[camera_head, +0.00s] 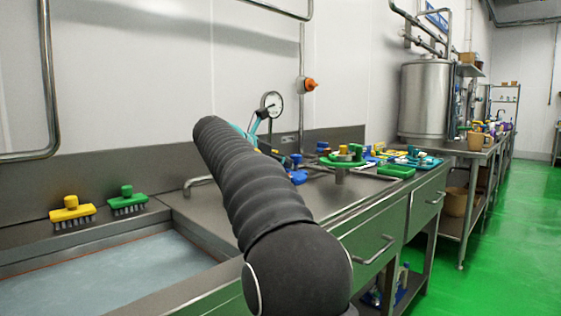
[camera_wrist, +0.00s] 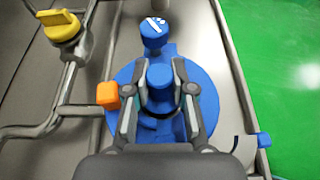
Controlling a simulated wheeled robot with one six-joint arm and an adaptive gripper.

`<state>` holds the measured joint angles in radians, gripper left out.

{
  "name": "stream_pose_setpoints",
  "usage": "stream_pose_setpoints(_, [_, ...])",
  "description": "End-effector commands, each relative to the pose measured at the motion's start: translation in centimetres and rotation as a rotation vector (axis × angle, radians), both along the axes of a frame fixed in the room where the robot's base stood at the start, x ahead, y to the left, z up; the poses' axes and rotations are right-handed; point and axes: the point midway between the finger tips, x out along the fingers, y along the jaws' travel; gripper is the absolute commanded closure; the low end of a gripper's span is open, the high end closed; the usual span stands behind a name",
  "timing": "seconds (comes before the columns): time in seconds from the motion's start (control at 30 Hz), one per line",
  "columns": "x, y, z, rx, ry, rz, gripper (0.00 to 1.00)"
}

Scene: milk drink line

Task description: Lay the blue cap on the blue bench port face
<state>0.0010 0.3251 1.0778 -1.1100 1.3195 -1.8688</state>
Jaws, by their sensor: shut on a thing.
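In the wrist view my gripper (camera_wrist: 161,88) is shut on the upright blue grip of the blue cap (camera_wrist: 160,76), with one finger on each side. A wide blue disc (camera_wrist: 203,84) shows around and below the fingers. I cannot tell whether this disc is part of the cap or the blue bench port face, nor whether the two touch. A blue knob with a white mark (camera_wrist: 153,34) stands just beyond the grip. In the head view my dark sleeved arm hides the gripper and the cap. Blue parts (camera_head: 297,174) show on the bench beside the arm.
Steel pipes with a yellow valve handle (camera_wrist: 60,27) and an orange block (camera_wrist: 108,95) lie left of the disc. A green-topped fixture (camera_head: 342,160) and a green block (camera_head: 396,171) stand farther along the bench. Yellow (camera_head: 71,209) and green (camera_head: 127,201) brushes sit by the sink.

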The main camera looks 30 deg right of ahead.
Motion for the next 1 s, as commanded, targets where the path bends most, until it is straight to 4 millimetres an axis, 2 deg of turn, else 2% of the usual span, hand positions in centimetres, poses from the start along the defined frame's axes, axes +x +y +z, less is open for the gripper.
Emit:
stream_pose_setpoints(0.07, [0.0,0.0,-0.2,0.000,0.000,0.000,1.00])
stream_pose_setpoints(0.1, [0.0,0.0,-0.2,0.000,0.000,0.000,0.71])
stream_pose_setpoints(0.2, [0.0,0.0,-0.1,0.000,0.000,0.000,0.47])
stream_pose_setpoints(0.5, [0.0,0.1,-0.1,0.000,0.000,0.000,0.47])
stream_pose_setpoints(0.63, [-0.2,0.8,0.2,0.000,0.000,0.001,0.47])
stream_pose_setpoints(0.77, [-0.8,2.5,1.0,0.000,-0.001,0.003,0.47])
stream_pose_setpoints(1.0, [-2.3,6.7,2.8,0.000,-0.002,0.004,0.47])
